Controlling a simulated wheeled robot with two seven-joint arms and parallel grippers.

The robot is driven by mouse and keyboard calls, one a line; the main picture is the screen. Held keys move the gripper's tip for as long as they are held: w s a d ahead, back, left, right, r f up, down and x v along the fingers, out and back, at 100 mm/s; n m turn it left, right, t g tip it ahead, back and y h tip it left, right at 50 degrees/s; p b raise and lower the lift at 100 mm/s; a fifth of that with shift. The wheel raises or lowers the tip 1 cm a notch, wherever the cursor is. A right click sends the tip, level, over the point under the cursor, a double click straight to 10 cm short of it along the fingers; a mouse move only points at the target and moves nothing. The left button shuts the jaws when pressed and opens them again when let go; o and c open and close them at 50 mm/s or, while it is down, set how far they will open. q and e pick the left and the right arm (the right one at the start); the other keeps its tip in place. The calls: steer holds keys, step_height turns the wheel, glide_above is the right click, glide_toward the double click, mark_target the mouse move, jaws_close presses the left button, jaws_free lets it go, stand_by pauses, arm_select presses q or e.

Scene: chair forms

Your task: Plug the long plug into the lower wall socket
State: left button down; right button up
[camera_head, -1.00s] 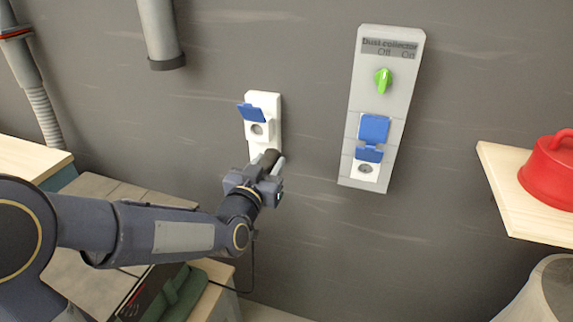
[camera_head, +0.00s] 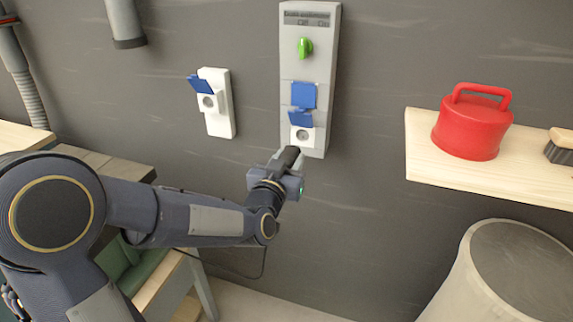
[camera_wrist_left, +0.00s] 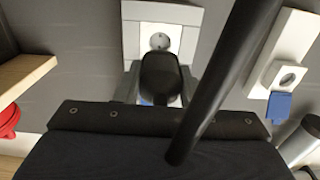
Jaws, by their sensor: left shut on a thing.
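My left gripper (camera_head: 290,160) is shut on the black long plug (camera_head: 291,155), just below the grey panel's lower socket (camera_head: 301,135). That socket is white and round-faced, with its blue lid raised. In the left wrist view the plug (camera_wrist_left: 160,78) sits between the fingers, close to the socket (camera_wrist_left: 160,41) and in line with it; a gap seems to remain. A white wall socket (camera_head: 208,102) with a raised blue lid is to the left; it also shows in the left wrist view (camera_wrist_left: 288,77).
The grey panel (camera_head: 311,62) has a green knob (camera_head: 305,47) and an upper blue lid (camera_head: 303,95), closed. A wooden shelf (camera_head: 420,150) at right holds a red container (camera_head: 472,128) and a brush (camera_head: 560,146). A thick black cable-like strip (camera_wrist_left: 225,80) crosses the wrist view.

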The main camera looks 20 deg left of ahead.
arm_select(q)
steer(key=w, duration=0.3)
steer(key=shift+w+d, duration=0.1)
steer(key=shift+w, duration=1.55)
steer(key=shift+b, duration=0.55)
steer(key=shift+w, duration=0.1)
steer(key=shift+w+b, duration=0.6)
steer(key=shift+w, duration=0.15)
stand_by(1.5)
steer(key=shift+w, duration=0.1)
stand_by(0.4)
